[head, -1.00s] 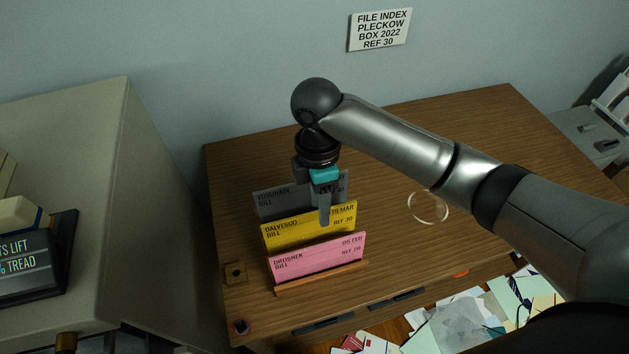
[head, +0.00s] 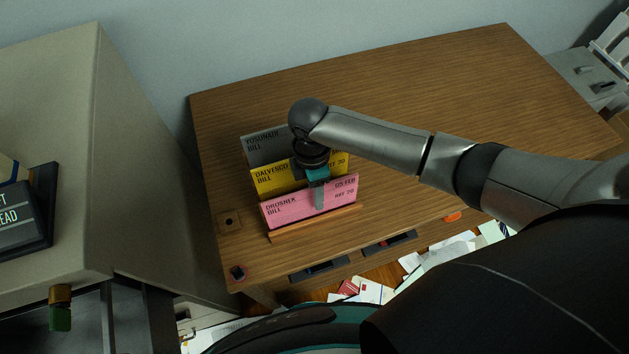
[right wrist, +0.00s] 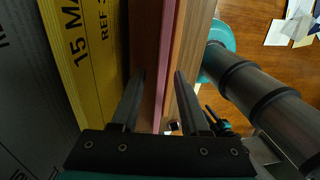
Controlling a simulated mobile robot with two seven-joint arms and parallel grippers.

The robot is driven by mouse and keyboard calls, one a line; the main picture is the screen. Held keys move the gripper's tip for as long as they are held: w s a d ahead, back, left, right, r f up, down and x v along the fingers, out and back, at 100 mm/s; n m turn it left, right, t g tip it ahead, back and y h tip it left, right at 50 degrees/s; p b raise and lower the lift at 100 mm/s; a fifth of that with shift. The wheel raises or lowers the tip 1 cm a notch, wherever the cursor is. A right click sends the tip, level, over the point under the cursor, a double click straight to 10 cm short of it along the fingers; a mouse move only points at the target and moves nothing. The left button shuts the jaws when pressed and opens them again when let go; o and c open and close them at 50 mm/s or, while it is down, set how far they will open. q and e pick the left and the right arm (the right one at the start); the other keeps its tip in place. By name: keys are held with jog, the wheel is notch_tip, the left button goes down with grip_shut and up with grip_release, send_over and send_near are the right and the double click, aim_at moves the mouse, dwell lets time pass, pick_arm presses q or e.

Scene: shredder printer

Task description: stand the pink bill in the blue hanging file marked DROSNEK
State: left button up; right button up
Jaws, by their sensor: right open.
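The pink bill (head: 289,211), lettered DROSNEK BILL, stands upright in front of the yellow and grey bills, behind a low wooden strip (head: 316,223). My right gripper (head: 319,205) points down at the pink bill, one finger showing across its front. In the right wrist view the pink bill (right wrist: 168,62) is a thin edge-on band between the two spread fingers of my right gripper (right wrist: 160,78). The gripper is open, with a gap on each side of the bill. The blue hanging file is not in view. My left gripper is not in view.
The yellow bill (head: 264,183) and grey bill (head: 262,147) stand close behind. The wooden desk (head: 440,90) is bare to the right. A beige cabinet (head: 60,110) rises at the left. Papers (head: 375,289) lie on the floor below the desk's front edge.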

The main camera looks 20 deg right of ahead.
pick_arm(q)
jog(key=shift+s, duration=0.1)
pick_arm(e)
jog(key=shift+f, duration=0.15)
jog(key=shift+c, duration=0.2)
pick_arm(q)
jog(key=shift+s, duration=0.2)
pick_arm(e)
grip_shut()
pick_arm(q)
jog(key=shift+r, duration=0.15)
